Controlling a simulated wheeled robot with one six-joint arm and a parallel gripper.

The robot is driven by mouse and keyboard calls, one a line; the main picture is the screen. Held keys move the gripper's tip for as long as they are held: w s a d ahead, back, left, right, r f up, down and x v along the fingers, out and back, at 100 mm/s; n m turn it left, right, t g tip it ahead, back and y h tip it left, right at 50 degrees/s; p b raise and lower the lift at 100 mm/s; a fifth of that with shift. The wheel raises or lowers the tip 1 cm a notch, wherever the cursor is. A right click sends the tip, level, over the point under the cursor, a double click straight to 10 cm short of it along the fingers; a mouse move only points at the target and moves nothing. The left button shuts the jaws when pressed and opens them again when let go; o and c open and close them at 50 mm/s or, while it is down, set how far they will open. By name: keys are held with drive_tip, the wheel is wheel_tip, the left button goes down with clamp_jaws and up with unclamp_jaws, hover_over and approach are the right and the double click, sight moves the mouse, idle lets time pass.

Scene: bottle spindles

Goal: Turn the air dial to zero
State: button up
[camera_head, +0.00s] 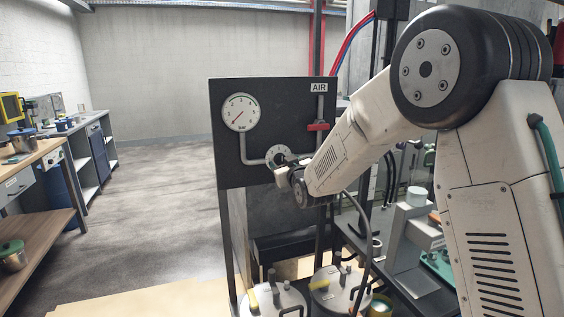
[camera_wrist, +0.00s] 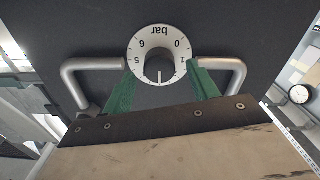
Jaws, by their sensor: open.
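The air dial (camera_wrist: 133,45) is a round white face with a black knob (camera_wrist: 159,66) on a dark panel. In the wrist view its lettering is upside down, with 0 at upper right and 1 at right. The knob's pale mark points down, away from 0. My gripper (camera_wrist: 162,88) is open; its green fingers stand apart at lower left and lower right of the knob. Whether they touch it is unclear. In the head view the dial (camera_head: 278,154) is partly hidden by my gripper (camera_head: 285,166).
A red valve handle (camera_head: 318,126) is under the AIR label (camera_head: 319,87). Grey pipes (camera_wrist: 85,68) flank the dial. Lidded pots (camera_head: 275,299) stand below. Floor at left is clear.

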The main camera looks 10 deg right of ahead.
drive_tip(key=shift+w+a, duration=0.25)
drive_tip(key=shift+w, duration=0.85)
drive_tip(key=shift+c, duration=0.3)
drive_tip(key=c, duration=0.9)
drive_tip(key=shift+c, duration=0.2)
